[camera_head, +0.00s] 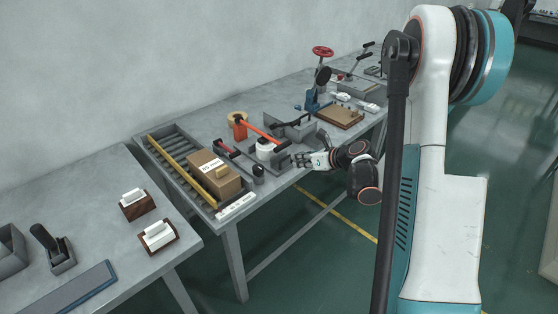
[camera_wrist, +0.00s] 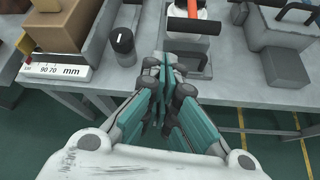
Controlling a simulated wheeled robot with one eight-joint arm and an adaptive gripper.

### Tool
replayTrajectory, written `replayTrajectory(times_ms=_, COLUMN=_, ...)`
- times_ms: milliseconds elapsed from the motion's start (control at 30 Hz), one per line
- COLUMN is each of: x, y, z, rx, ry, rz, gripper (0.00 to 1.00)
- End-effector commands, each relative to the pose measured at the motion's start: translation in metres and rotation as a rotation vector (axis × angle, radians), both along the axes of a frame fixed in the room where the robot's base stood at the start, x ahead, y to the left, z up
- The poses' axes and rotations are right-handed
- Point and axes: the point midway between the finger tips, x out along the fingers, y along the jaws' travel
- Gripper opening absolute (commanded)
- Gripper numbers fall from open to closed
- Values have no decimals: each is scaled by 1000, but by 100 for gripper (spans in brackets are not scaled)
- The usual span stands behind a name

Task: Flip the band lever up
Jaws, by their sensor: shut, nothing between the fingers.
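A lever with a dark grip (camera_head: 281,146) and an orange bar (camera_head: 262,133) is on the bench, beside a white round part (camera_head: 265,149). It looks like the band lever, though I cannot be sure. My gripper (camera_head: 300,160) is at the bench's front edge, just right of this station. In the wrist view my gripper (camera_wrist: 165,68) is shut and empty, just in front of the block; whether it touches is unclear.
A cardboard box (camera_head: 213,173) sits on a roller tray to the left. A black knob (camera_head: 258,172) stands between the tray and the station. Another black-handled lever (camera_head: 292,124) is behind, and a wooden board (camera_head: 340,117) lies to the right. Room in front of the bench is free.

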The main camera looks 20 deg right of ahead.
Motion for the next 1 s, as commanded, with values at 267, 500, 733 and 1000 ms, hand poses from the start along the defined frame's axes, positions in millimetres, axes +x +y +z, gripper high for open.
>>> replayTrajectory(times_ms=267, x=0, y=-2, z=-2, rx=13, ry=3, rz=-8, gripper=0)
replayTrajectory(times_ms=500, x=6, y=2, z=-7, rx=11, ry=3, rz=-6, gripper=0)
replayTrajectory(times_ms=733, x=35, y=15, z=-27, rx=10, ry=3, rz=-4, gripper=0)
replayTrajectory(times_ms=1000, x=68, y=29, z=-46, rx=10, ry=2, rz=-6, gripper=0)
